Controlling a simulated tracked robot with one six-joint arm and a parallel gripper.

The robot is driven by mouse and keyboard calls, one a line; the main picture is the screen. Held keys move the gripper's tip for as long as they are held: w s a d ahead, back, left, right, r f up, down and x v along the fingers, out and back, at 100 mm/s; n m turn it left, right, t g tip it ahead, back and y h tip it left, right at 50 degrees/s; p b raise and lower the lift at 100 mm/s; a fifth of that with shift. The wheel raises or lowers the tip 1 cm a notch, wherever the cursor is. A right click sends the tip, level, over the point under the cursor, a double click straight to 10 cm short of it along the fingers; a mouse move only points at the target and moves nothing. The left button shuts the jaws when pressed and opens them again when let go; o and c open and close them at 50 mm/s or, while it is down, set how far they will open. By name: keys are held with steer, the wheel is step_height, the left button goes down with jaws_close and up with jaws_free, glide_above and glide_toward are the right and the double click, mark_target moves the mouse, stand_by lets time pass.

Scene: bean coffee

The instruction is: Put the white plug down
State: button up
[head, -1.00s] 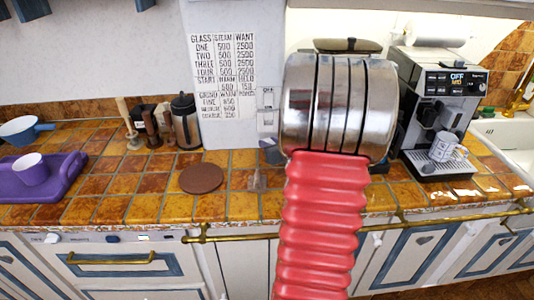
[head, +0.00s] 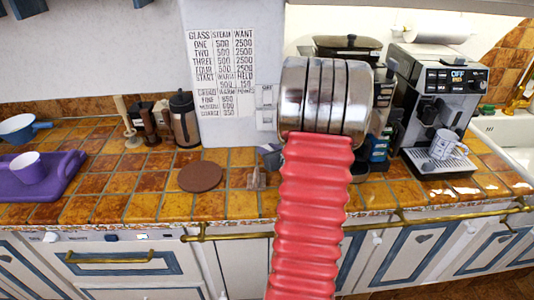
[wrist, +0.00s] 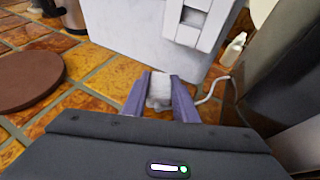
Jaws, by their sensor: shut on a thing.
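My gripper (wrist: 160,95) shows at the lower middle of the wrist view, with two grey-purple fingers. It is shut on the white plug (wrist: 160,86), a small pale block between the fingertips, low over the tiled counter (wrist: 92,97). I cannot tell whether the plug touches the tiles. A white cord (wrist: 207,93) curves on the right of the gripper. In the head view, my red arm hides much of this area, and I cannot make out the plug there.
A brown round disc (head: 200,177) lies left of my gripper. A wall switch panel (wrist: 190,22) is behind it. The coffee machine (head: 440,95) stands at the right with a patterned mug (head: 445,144). A purple tray (head: 70,172) is at the far left.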

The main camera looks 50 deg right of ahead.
steer(key=shift+f, duration=0.65)
steer(key=shift+d+f, duration=0.15)
steer(key=shift+w+f, duration=0.1)
steer(key=shift+w, duration=0.1)
steer(key=o, duration=1.1)
steer(key=shift+o, duration=0.2)
steer(key=shift+s, duration=0.1)
